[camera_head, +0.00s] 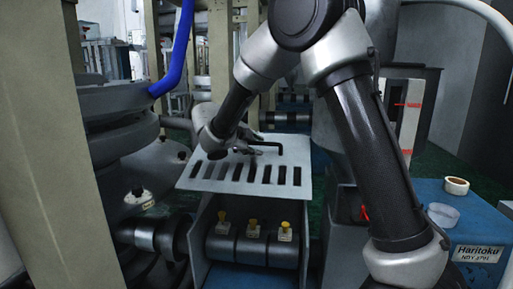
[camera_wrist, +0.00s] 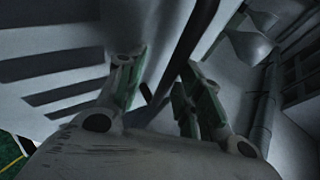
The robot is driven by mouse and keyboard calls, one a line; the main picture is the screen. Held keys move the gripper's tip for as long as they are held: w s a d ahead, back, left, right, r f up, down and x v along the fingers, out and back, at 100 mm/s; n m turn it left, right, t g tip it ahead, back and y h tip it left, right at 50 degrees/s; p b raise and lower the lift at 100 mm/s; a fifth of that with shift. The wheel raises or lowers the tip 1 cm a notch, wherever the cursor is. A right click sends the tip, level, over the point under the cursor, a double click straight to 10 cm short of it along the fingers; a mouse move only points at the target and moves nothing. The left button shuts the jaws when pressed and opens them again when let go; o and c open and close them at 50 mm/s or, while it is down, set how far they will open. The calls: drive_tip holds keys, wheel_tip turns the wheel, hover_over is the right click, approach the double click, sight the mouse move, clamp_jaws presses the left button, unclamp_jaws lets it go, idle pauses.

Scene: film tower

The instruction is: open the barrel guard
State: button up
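The barrel guard (camera_head: 222,184) is a pale grey slotted plate in the middle of the head view, above a grey housing. Its black bar handle (camera_head: 281,147) stands on its upper face. My gripper (camera_head: 243,148) is at the handle, partly hidden behind my arm. In the wrist view, my gripper's two green-padded fingers (camera_wrist: 163,95) stand apart. The dark handle bar (camera_wrist: 192,40) runs between them, with a gap visible on the right finger's side. The slotted guard (camera_wrist: 50,65) fills the left of that view. Contact between fingers and bar is unclear.
Round grey machinery (camera_head: 135,150) and a blue hose (camera_head: 180,50) are at left. At right, a blue box (camera_head: 470,215) carries a tape roll (camera_head: 456,186) and a clear dish (camera_head: 443,214).

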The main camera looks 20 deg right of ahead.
drive_tip(key=v, duration=1)
